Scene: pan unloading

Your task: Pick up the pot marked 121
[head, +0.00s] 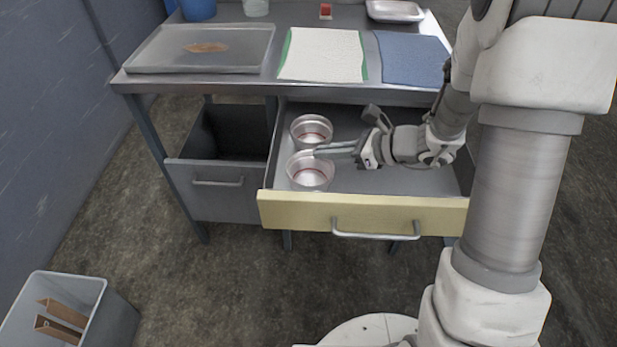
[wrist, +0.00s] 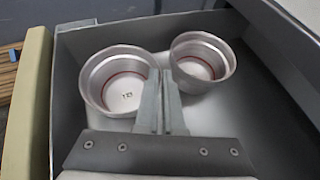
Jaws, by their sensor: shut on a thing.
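Two round metal pots, each with a red ring inside, stand in the open drawer (head: 385,180). The near pot (head: 309,174) is by the yellow drawer front; in the wrist view it is the left pot (wrist: 118,88). Small dark characters show on its floor, perhaps 121, too small to read surely. The other pot (head: 311,130) stands just behind it, at the right in the wrist view (wrist: 199,66); no mark can be read in it. My gripper (head: 320,152) reaches in from the right, its fingers (wrist: 163,80) shut on the near pot's rim. The pot looks upright and at drawer-floor level.
The yellow drawer front (head: 365,213) and side walls surround the pots. Above is the metal table (head: 200,84) with a tray, a white towel (head: 324,55) and a blue towel (head: 412,59). A grey bin (head: 95,290) stands at lower left. The drawer's right part is largely empty.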

